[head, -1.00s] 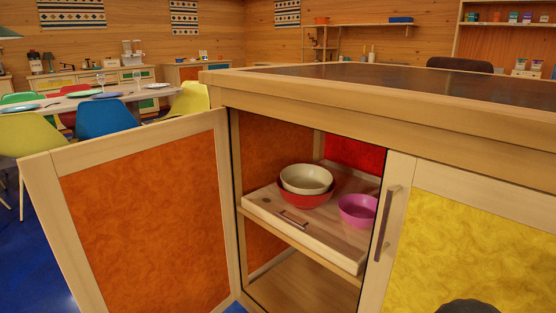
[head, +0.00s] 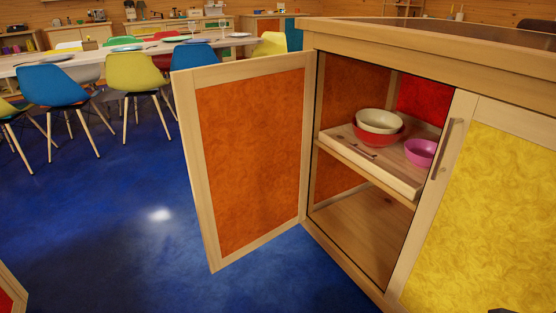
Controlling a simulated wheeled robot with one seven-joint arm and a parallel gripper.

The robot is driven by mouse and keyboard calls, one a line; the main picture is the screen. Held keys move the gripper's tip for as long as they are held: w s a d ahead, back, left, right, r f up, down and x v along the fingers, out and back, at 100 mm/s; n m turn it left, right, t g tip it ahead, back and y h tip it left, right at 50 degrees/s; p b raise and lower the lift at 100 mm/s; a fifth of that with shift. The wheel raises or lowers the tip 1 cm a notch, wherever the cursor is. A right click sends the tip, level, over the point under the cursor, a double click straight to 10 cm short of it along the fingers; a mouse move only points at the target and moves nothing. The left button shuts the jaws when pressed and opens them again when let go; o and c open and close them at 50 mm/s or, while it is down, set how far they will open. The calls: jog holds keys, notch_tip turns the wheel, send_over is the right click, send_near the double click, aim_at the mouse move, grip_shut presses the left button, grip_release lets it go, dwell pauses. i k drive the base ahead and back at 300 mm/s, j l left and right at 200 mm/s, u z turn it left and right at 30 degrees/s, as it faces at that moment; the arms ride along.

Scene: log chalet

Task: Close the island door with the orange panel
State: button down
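The island door with the orange panel (head: 250,155) stands wide open in the head view, swung out to the left on its hinge side at the cabinet's left edge. Its pale wood frame surrounds the orange panel. The island (head: 430,38) has an open compartment to the right of the door. Inside, a wooden board (head: 355,150) on the shelf carries a beige bowl (head: 379,121) in a red bowl (head: 376,137), and a pink bowl (head: 421,152). My gripper cannot be made out; only a small dark shape shows at the bottom right edge.
A closed door with a yellow panel (head: 494,210) and a vertical handle (head: 447,149) is right of the opening. A dining table (head: 60,63) with a blue chair (head: 52,86) and a yellow chair (head: 136,75) stands at back left. Blue floor (head: 120,220) left of the door is clear.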

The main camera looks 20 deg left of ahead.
aim_at(246, 125)
jog(key=j+z, duration=0.25)
jog(key=z, duration=0.15)
jog(key=j+z, duration=0.6)
jog(key=z, duration=0.2)
jog(key=k+j, duration=0.1)
jog(key=j, duration=0.4)
jog(key=k+j, duration=0.15)
jog(key=j, duration=0.35)
jog(key=k+j, duration=0.1)
jog(key=j, duration=0.4)
jog(key=k+j, duration=0.15)
jog(key=j, duration=0.35)
jog(key=k+j, duration=0.1)
jog(key=j, duration=0.4)
jog(key=k+j, duration=0.1)
jog(key=j, duration=0.35)
jog(key=k+j, duration=0.15)
jog(key=j, duration=0.35)
jog(key=k+j, duration=0.1)
jog(key=j, duration=0.4)
jog(key=k, duration=0.4)
